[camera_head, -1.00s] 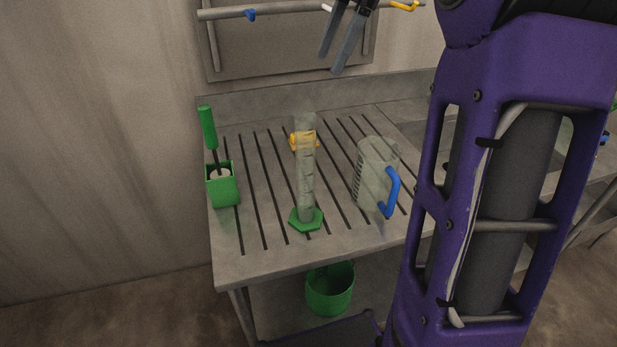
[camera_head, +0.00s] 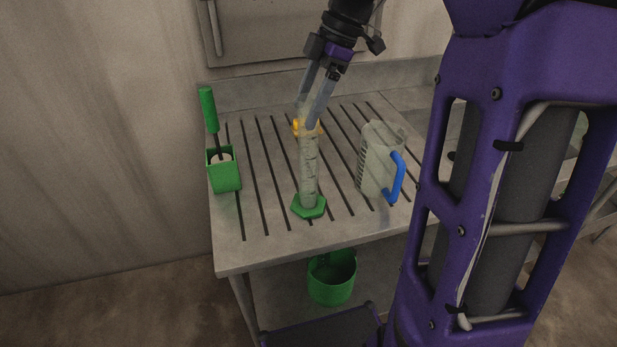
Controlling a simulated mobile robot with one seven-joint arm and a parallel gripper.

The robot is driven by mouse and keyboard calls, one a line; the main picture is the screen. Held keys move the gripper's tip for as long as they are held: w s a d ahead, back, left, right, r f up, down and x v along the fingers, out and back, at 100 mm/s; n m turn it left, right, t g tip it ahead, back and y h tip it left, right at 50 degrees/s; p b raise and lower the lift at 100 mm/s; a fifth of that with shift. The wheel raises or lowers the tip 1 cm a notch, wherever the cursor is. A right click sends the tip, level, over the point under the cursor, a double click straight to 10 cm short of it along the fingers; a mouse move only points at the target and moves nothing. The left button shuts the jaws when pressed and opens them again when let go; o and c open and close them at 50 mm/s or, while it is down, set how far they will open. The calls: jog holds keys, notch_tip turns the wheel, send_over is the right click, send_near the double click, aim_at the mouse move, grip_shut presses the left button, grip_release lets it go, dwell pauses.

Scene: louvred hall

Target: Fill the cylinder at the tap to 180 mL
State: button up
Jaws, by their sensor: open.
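The measuring cylinder (camera_head: 309,175) stands upright on the slotted draining board (camera_head: 262,232). It is clear, with dark marks, a green six-sided foot and a yellow collar (camera_head: 298,127) near its top. My gripper (camera_head: 311,118) is over the cylinder's upper end, its open fingers pointing down at the collar's height. The fingers overlap the cylinder's top in the picture, and I cannot tell if they touch it. No liquid can be made out in the cylinder. No tap is recognisable in view.
A clear jug (camera_head: 376,165) with a blue handle stands close to the right of the cylinder. A green holder with a green-handled brush (camera_head: 223,172) stands at the left edge. A green bucket (camera_head: 332,280) is below the board. The board's front left is clear.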

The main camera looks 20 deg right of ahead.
aim_at(299, 128)
jog(key=x, duration=0.3)
jog(key=shift+s+a+f, duration=0.1)
jog(key=shift+s+f, duration=0.05)
jog(key=shift+f, duration=0.1)
grip_shut()
